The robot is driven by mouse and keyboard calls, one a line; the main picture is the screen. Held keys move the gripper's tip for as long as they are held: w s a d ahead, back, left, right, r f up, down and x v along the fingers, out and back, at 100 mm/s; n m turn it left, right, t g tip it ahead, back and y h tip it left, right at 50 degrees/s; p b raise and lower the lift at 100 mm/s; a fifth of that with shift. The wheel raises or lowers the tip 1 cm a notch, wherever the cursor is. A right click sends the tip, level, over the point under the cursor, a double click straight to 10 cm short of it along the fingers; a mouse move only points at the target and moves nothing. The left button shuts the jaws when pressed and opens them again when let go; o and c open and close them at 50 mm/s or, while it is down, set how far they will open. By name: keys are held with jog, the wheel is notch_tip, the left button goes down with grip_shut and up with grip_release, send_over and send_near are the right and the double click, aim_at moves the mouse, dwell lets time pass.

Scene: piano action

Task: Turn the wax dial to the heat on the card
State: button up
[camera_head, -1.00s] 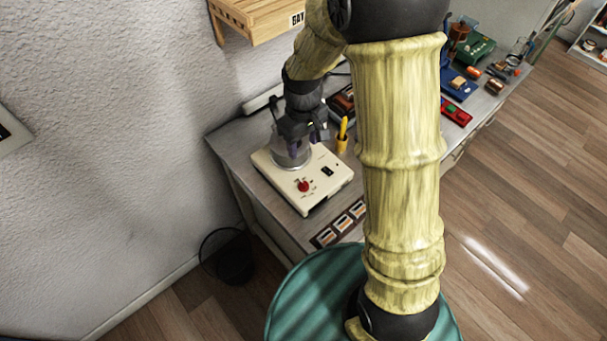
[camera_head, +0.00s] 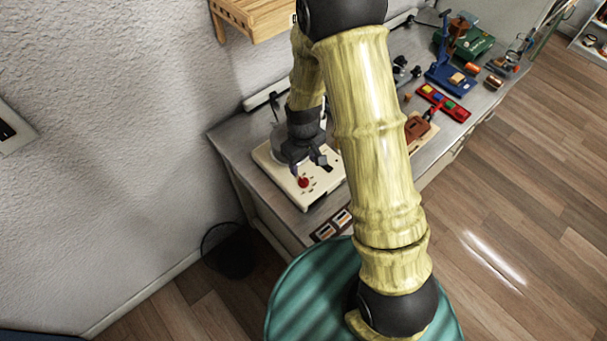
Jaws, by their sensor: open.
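The wax heater is a cream box (camera_head: 310,199) on the left end of the grey bench. Its red dial (camera_head: 303,182) sits on the top panel, with small marks around it too fine to read. A metal wax pot (camera_head: 284,148) stands on the back of the box, partly hidden by my gripper. My gripper (camera_head: 307,170) is open and empty, just behind and above the dial, and I cannot tell whether it touches it. Several small cards (camera_head: 333,224) lie in a dark strip at the bench's front edge; my arm hides part of them.
A wooden shelf (camera_head: 250,22) hangs on the wall above the bench. To the right are a red tray (camera_head: 443,103) with coloured pieces, a blue stand (camera_head: 450,78) and a green machine (camera_head: 472,42). A dark waste bin (camera_head: 228,250) stands on the floor at left.

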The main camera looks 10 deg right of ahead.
aim_at(303, 179)
jog(key=shift+f+p, duration=1)
jog(key=shift+f, duration=3.15)
jog(key=c, duration=1)
jog(key=shift+o, duration=0.2)
